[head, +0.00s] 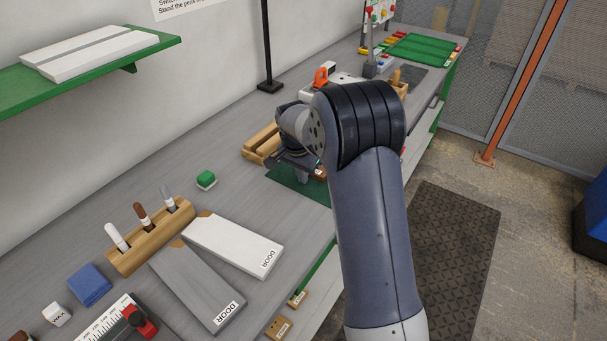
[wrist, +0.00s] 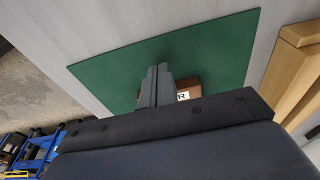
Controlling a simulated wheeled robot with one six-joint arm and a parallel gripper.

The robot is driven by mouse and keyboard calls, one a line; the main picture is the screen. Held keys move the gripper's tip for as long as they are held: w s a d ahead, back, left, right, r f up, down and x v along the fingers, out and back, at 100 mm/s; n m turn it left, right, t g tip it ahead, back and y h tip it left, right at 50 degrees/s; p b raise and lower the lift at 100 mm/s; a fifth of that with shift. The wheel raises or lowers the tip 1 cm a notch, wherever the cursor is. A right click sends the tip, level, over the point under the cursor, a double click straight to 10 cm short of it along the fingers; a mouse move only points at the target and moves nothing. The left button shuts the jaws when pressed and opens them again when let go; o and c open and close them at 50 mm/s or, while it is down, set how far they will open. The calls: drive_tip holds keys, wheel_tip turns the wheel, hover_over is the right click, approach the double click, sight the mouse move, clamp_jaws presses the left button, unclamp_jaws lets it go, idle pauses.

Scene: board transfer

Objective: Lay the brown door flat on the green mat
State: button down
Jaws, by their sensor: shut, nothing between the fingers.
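The green mat (head: 287,180) lies on the grey bench under my gripper; it fills much of the wrist view (wrist: 215,50). A brown piece with a white label ending in "R" (wrist: 188,86), which looks like the brown door, shows just behind my fingers in the wrist view, over the mat. Most of it is hidden by my gripper, so I cannot tell whether it lies fully flat. A small brown bit of it shows in the head view (head: 320,172). My gripper (wrist: 160,68) is shut and empty above the mat; in the head view (head: 303,178) my arm partly covers it.
A white door (head: 232,243) and a grey door (head: 197,285) lie on the near bench beside a wooden pen holder (head: 150,240). A wooden rack (head: 262,140) stands behind the mat.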

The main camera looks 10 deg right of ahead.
wheel_tip(320, 180, up, 7)
drive_tip(key=p, duration=0.4)
drive_tip(key=shift+f, duration=0.15)
